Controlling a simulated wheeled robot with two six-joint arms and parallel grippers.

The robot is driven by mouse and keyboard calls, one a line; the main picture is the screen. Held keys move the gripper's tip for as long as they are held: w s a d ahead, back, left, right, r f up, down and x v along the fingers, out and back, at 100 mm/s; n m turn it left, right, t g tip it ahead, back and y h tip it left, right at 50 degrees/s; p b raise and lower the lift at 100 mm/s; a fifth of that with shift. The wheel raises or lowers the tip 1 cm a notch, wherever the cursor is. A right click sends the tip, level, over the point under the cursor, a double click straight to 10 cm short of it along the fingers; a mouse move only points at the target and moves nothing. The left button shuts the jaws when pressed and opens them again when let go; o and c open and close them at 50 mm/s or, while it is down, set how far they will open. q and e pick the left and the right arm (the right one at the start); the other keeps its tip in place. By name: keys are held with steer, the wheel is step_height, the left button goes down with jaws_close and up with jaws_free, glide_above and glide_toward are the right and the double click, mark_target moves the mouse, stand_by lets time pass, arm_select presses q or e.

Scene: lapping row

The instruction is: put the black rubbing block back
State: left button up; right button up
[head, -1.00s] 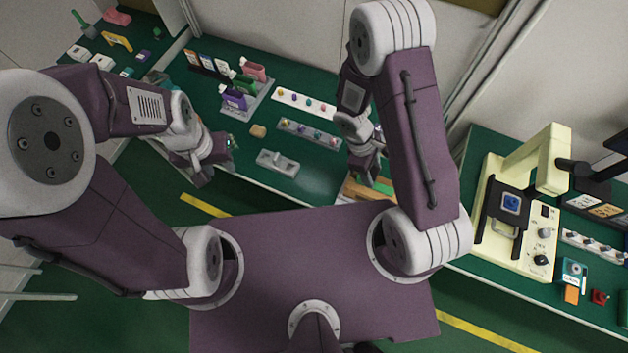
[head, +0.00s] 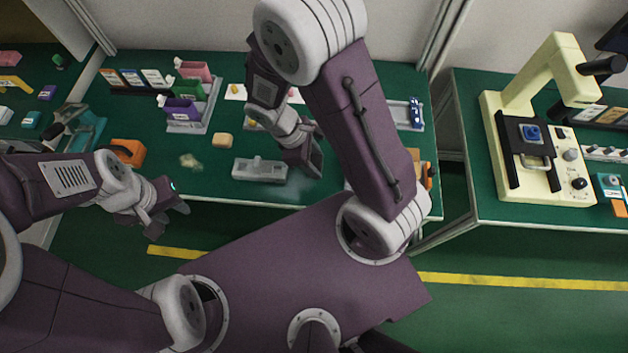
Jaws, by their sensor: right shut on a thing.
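My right gripper (head: 313,168) hangs over the front part of the green bench, just right of a grey fixture (head: 260,169) with a small knob. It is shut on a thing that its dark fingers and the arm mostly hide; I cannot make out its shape. I do not see the black rubbing block clearly anywhere else. My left gripper (head: 170,219) is in front of the bench's front edge, with its fingers apart and nothing seen between them.
A blue item in a grey tray (head: 416,113) lies at the right. A cream machine (head: 562,185) stands on another bench.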

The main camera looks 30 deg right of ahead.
step_height(320, 180, down, 5)
steer(key=shift+w+a+r+b, duration=0.15)
steer(key=shift+r+b, duration=0.05)
steer(key=shift+b, duration=0.15)
steer(key=shift+f, duration=0.1)
steer(key=f, duration=0.2)
steer(key=shift+s+f+b, duration=0.2)
steer(key=shift+f+b, duration=0.2)
steer(key=shift+w+f, duration=0.1)
steer(key=shift+f, duration=0.25)
steer(key=shift+w, duration=0.1)
steer(key=shift+f, duration=0.15)
steer(key=o, duration=1.2)
